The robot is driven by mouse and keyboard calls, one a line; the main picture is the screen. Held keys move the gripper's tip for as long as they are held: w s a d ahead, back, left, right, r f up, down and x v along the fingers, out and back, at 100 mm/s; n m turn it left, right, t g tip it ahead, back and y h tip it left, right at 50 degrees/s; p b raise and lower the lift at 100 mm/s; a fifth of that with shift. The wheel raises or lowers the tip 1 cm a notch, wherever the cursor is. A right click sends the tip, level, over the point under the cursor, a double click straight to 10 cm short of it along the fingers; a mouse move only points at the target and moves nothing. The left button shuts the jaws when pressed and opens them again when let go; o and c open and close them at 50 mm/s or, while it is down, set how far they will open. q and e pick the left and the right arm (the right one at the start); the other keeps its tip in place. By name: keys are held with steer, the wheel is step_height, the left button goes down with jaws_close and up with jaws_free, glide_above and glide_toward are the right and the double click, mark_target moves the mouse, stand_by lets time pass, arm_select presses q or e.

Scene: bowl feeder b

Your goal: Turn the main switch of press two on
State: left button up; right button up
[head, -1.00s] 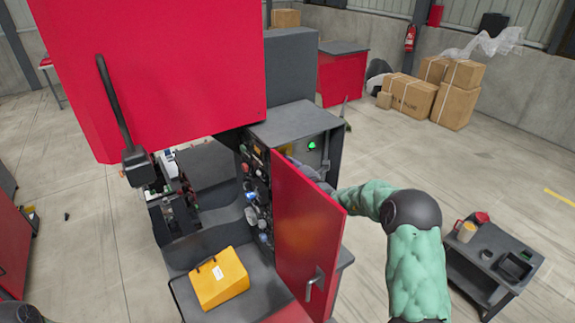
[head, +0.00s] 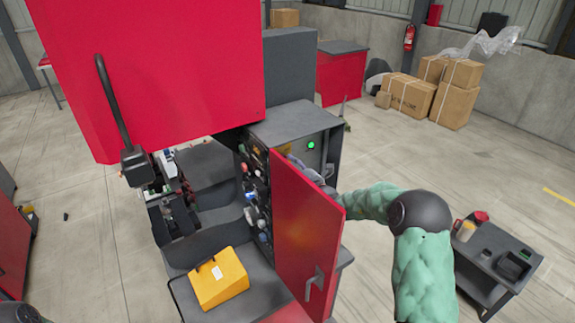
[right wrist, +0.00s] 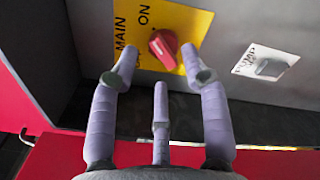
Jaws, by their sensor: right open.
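The main switch, a red rotary knob (right wrist: 164,48), sits on a yellow plate (right wrist: 185,22) marked MAIN and ON in the right wrist view. Its grip is tilted, with the ON lettering to its upper left. My right gripper (right wrist: 158,72) is open, with two fingertips on either side below the knob and the third lower in the middle. Nothing is between the fingers, and I see no clear contact. In the head view my right gripper (head: 308,172) is inside the open cabinet (head: 295,122), partly hidden by its red door (head: 303,235). My left gripper is out of view.
The open red door stands close in front of my right forearm. A PUMP switch (right wrist: 270,67) is right of the knob. A green lamp (head: 311,145) glows in the cabinet. A yellow box (head: 218,278) lies on the machine's ledge. A small cart (head: 490,260) stands at right.

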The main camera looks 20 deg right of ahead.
steer(key=s+d, duration=0.1)
steer(key=s, duration=0.8)
steer(key=shift+s+d, duration=0.15)
steer(key=shift+s, duration=0.15)
